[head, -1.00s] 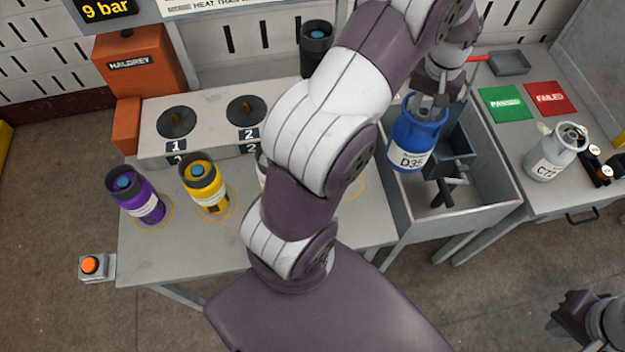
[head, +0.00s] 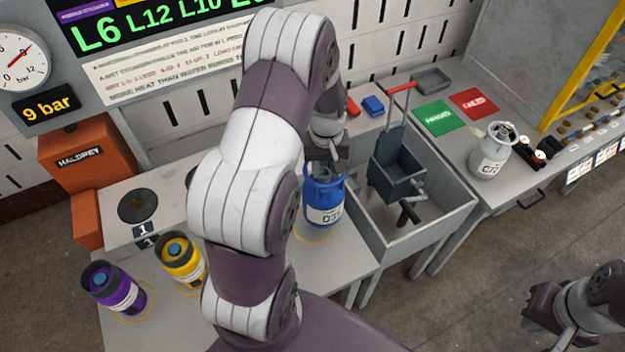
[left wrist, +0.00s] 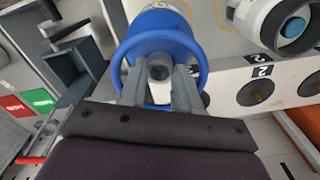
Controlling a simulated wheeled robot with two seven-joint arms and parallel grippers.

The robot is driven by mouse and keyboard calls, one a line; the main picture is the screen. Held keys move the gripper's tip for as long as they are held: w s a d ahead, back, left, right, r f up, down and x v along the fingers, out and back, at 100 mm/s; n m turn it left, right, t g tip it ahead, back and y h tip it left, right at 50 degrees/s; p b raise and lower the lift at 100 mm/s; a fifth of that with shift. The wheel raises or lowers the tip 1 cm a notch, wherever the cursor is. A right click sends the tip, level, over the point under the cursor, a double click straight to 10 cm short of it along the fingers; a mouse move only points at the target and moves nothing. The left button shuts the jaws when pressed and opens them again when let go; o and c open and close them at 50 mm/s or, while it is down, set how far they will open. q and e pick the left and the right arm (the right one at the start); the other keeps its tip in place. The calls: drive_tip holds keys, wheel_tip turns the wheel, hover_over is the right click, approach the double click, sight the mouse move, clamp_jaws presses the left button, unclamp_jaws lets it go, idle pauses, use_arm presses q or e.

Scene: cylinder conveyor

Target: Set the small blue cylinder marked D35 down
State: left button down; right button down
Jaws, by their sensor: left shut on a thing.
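The small blue cylinder marked D35 (head: 323,208) is upright at the right end of the front table, over or on a yellow ring (head: 313,237). I cannot tell whether its base touches the table. My left gripper (head: 325,168) is shut on its top from above. In the left wrist view, the fingers (left wrist: 158,78) close on the knob inside the round blue collar of the blue cylinder (left wrist: 158,40). My right gripper (head: 535,308) is at the lower right, empty and far from the cylinder; its jaw opening is unclear.
A yellow cylinder (head: 182,260) and a purple cylinder (head: 115,288) stand to the left. A white-topped cylinder with a blue cap (left wrist: 285,25) is near in the left wrist view. The grey basin (head: 425,232) is right of the table. A grey cylinder (head: 490,152) stands beyond it.

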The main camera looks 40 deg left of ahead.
sight(323, 192)
use_arm(q)
drive_tip(key=shift+s+a+f+p, duration=0.35)
drive_tip(key=shift+s+a+f, duration=0.5)
drive_tip(key=shift+s, duration=0.15)
wheel_tip(323, 192, down, 3)
drive_tip(key=shift+s+f+p, duration=0.1)
drive_tip(key=shift+f+p, duration=0.1)
drive_tip(key=shift+p, duration=0.5)
drive_tip(key=shift+f, duration=0.45)
drive_tip(key=c, duration=0.8)
unclamp_jaws()
